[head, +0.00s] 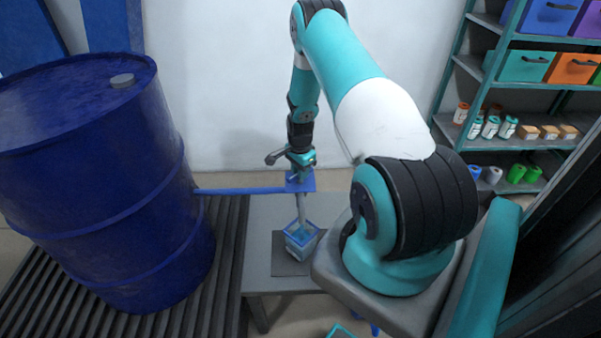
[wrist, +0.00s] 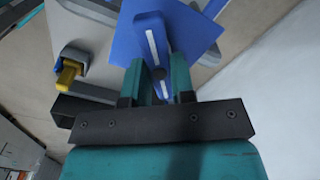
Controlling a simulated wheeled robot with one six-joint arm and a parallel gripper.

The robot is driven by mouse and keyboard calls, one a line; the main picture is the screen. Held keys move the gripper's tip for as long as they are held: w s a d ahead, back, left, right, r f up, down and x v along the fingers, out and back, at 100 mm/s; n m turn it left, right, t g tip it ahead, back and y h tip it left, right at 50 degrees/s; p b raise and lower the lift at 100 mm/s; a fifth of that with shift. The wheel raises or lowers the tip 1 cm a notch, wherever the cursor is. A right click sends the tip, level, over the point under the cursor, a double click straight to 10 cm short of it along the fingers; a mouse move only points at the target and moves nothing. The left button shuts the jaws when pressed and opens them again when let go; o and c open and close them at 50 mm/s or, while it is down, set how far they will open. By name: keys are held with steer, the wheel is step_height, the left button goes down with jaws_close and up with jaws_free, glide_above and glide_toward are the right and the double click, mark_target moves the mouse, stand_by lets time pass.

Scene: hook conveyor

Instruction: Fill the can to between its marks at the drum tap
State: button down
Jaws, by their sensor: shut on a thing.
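The blue drum (head: 105,190) stands at the left in the head view. A blue pipe (head: 240,190) runs from it to the tap, which has a flat blue plate (head: 306,183). My gripper (head: 300,163) is at the tap above that plate. In the wrist view my gripper (wrist: 159,88) is shut on the blue tap handle (wrist: 152,40), which has a white stripe. A pale column (head: 302,210) reaches from under the plate into the can; I cannot tell if it is liquid or a spout. The can (head: 301,243) has a blue rim and stands upright below. Its marks and level are not readable.
The can is on a dark pad (head: 290,266) on a grey stand (head: 258,240). The drum stands on a slatted conveyor (head: 228,270). A shelf (head: 470,70) with bins and small bottles is at the right. A pale wall (head: 220,80) is behind.

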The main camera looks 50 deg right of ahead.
steer(key=m+b, duration=0.1)
steer(key=m, duration=0.2)
steer(key=shift+f+b, duration=0.1)
steer(key=shift+b, duration=0.3)
steer(key=shift+m+b, duration=0.7)
steer(key=shift+m, duration=1.1)
steer(key=c, duration=1)
jaws_free()
steer(key=shift+o, duration=0.2)
step_height(320, 180, up, 18)
steer(key=b, duration=0.2)
steer(key=shift+f, duration=0.15)
